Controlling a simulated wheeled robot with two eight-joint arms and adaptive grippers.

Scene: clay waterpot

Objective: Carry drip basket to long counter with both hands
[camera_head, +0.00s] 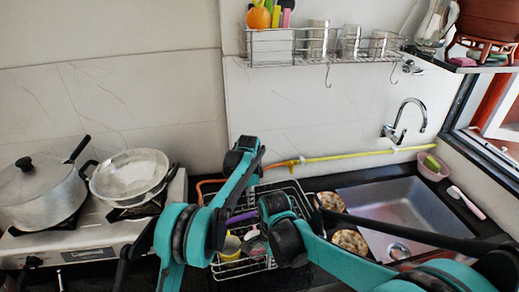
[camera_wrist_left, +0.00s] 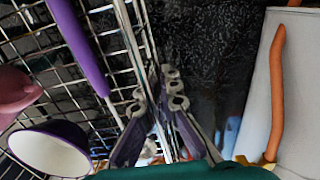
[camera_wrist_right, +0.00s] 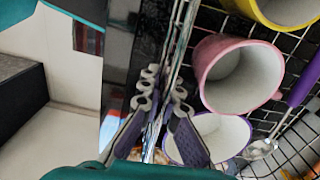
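The drip basket (camera_head: 292,188) is a wire basket in the middle of the head view, between stove and sink; I cannot tell whether it is raised. It holds a yellow cup (camera_head: 230,247), a pink mug (camera_wrist_right: 238,73), a white cup with purple rim (camera_wrist_left: 50,148) and a purple-handled utensil (camera_wrist_left: 78,45). In the head view, my arms hide both sets of fingertips.
A stove with a lidded pot (camera_head: 38,195) and a pan (camera_head: 130,178) is at left. A sink (camera_head: 400,205) with two patterned round items beside it (camera_head: 350,241) is at right. A yellow hose (camera_head: 350,156) runs behind the basket. A wire rack (camera_head: 275,50) hangs above.

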